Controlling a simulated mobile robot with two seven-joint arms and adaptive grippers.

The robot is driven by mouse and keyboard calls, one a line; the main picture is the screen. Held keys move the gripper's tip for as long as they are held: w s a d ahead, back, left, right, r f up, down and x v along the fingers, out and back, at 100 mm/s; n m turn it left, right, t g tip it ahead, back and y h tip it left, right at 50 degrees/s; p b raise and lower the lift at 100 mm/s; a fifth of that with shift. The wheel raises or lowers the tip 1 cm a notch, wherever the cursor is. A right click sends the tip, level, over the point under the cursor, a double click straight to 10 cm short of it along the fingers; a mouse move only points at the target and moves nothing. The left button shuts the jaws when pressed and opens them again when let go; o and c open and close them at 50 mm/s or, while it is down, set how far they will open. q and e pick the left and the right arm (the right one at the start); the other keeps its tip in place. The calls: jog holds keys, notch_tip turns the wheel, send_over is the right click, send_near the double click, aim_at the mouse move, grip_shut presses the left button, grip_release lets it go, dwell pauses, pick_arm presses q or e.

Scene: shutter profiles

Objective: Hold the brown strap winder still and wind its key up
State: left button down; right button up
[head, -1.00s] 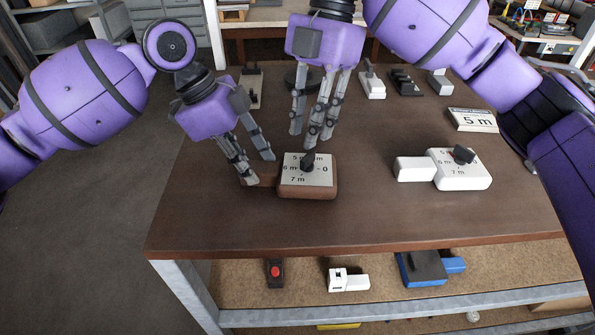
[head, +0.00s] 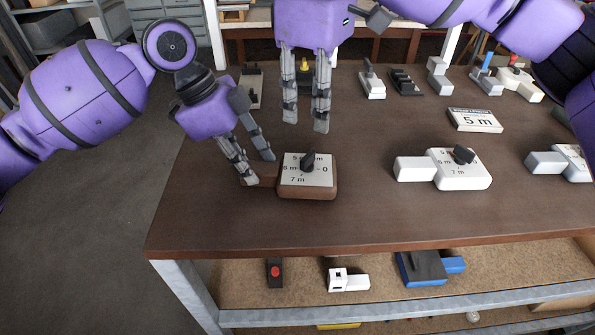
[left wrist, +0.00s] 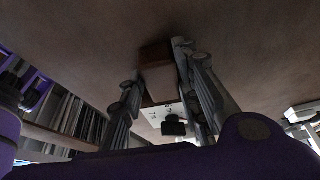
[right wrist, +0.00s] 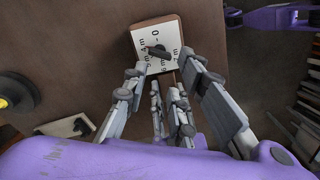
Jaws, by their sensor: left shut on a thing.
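The brown strap winder (head: 308,192) sits near the middle of the table, with a white dial plate and a black key (head: 308,162) on top. Its brown side block (head: 268,181) sticks out to the left. My left gripper (head: 259,170) is shut on that block; the left wrist view shows the block (left wrist: 157,78) between the fingers. My right gripper (head: 305,121) is open and empty, above and behind the winder, apart from the key. The right wrist view shows the key (right wrist: 158,52) and dial beyond its spread fingers. A sign (head: 477,120) reads "5 m".
A white winder (head: 462,182) with its own dark key stands to the right, another white one (head: 570,163) at the right edge. Several small devices line the back. A lower shelf (head: 300,300) holds more items. The table front is clear.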

aim_at(308, 155)
jog(key=m, duration=0.6)
jog(key=shift+f+m, duration=0.15)
jog(key=shift+m, duration=0.15)
jog(key=m, duration=0.4)
jog(key=shift+s+f, duration=0.1)
jog(key=shift+f, duration=0.15)
jog(key=m, duration=0.4)
jog(key=shift+f, duration=0.2)
jog(key=m, duration=0.4)
jog(key=shift+a, duration=0.2)
jog(key=shift+f, duration=4)
jog(key=shift+c, duration=0.5)
grip_shut()
